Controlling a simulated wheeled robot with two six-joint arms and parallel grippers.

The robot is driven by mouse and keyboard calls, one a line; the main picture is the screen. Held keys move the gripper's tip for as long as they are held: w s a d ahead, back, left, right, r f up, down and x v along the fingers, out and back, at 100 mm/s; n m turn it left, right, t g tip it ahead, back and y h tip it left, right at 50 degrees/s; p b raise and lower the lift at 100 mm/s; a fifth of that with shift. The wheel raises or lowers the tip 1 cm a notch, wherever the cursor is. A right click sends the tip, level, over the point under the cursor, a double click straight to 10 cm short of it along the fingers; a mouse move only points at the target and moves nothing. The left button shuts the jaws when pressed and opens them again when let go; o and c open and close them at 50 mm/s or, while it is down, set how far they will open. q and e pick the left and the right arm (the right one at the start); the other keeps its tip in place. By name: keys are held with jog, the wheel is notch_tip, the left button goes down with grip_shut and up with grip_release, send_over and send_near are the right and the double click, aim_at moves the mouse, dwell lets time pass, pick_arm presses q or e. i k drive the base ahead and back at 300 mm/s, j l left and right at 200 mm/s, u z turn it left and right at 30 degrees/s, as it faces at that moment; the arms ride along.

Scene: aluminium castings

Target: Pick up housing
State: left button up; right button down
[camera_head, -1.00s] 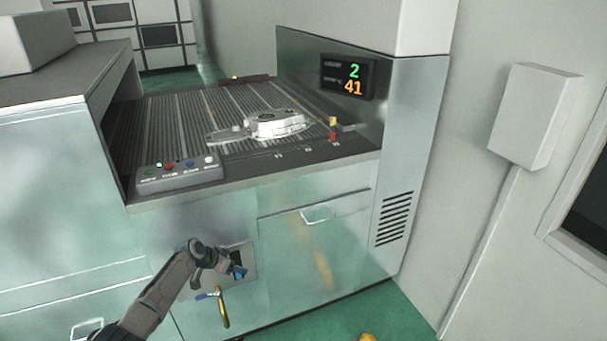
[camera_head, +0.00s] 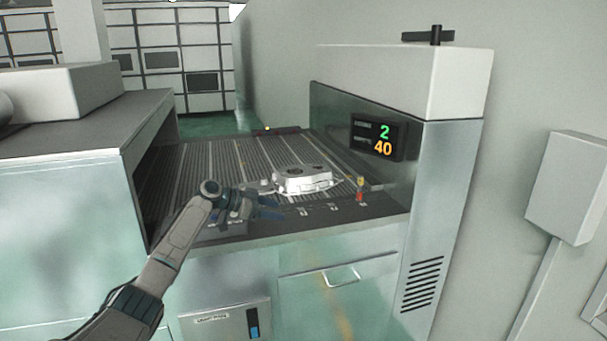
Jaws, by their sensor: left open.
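The housing (camera_head: 303,180) is a silvery aluminium casting with a dark opening on top. It lies on the ribbed conveyor bed (camera_head: 215,160), near the bed's front edge. My left gripper (camera_head: 270,209) is open and empty. In the picture it sits just left of and below the housing, over the bed's front edge. A thin flange at the housing's left end is partly hidden behind my gripper. Whether the gripper touches the housing cannot be told, but nothing shows between its fingers. My right gripper is not in view.
A small red and yellow post (camera_head: 360,189) stands right of the housing. A display (camera_head: 378,137) reading 2 and 40 is on the machine's right wall. The button box (camera_head: 222,230) is mostly hidden behind my left arm. A grey-topped cabinet (camera_head: 70,135) flanks the bed on the left.

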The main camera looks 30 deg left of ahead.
aim_at(305, 180)
jog(key=i+j, duration=0.85)
jog(key=j, duration=0.1)
